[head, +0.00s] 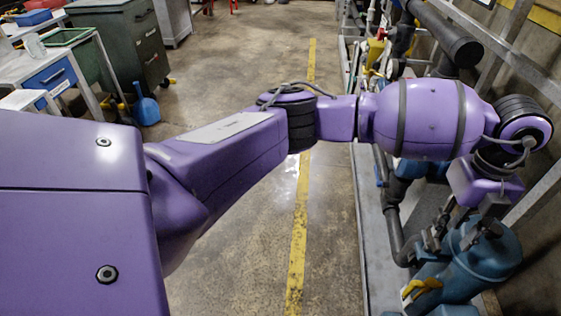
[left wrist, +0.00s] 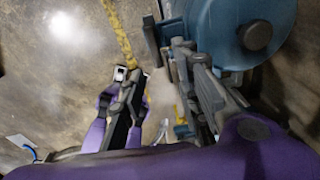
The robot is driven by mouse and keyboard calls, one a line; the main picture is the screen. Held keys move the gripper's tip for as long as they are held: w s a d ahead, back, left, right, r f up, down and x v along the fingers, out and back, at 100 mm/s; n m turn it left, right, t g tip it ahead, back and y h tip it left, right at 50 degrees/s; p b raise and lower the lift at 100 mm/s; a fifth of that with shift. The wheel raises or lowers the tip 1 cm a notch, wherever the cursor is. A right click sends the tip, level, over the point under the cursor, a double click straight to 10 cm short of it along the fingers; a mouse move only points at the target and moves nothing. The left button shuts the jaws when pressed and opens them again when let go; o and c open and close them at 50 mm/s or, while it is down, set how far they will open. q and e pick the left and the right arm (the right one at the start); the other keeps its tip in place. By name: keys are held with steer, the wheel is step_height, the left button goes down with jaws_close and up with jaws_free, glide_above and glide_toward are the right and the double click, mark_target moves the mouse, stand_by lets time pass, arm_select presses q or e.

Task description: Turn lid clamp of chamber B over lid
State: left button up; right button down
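My left arm reaches across the head view to the right, and my left gripper (head: 465,222) is at the top of a blue cylindrical chamber (head: 470,272). In the left wrist view my left gripper (left wrist: 160,65) has its two dark fingers apart, with floor showing between them. The blue chamber (left wrist: 220,28) fills the top right there, close beside the right finger. A dark bracket-like part (left wrist: 153,40) stands at its side near the fingertips; I cannot tell whether it is the lid clamp or touches the fingers. No chamber letter is readable. My right gripper is out of view.
A yellow handle (head: 422,287) is at the chamber's lower left. Dark pipes (head: 398,235) and grey metal framing (head: 535,195) crowd the right side. The concrete floor with a yellow line (head: 302,220) is open in the middle. A workbench (head: 40,60) stands at the far left.

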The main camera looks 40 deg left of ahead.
mark_target(430, 241)
arm_select(q)
steer(key=shift+w+a+r+y, duration=0.3)
steer(key=shift+w+a+r, duration=0.1)
steer(key=shift+w+a, duration=0.1)
steer(key=shift+w+a+f, duration=0.1)
steer(key=shift+a+f, duration=0.05)
steer(key=shift+f, duration=0.05)
step_height(430, 241, down, 8)
steer(key=shift+r, duration=0.25)
steer(key=shift+r, duration=0.1)
jaws_close()
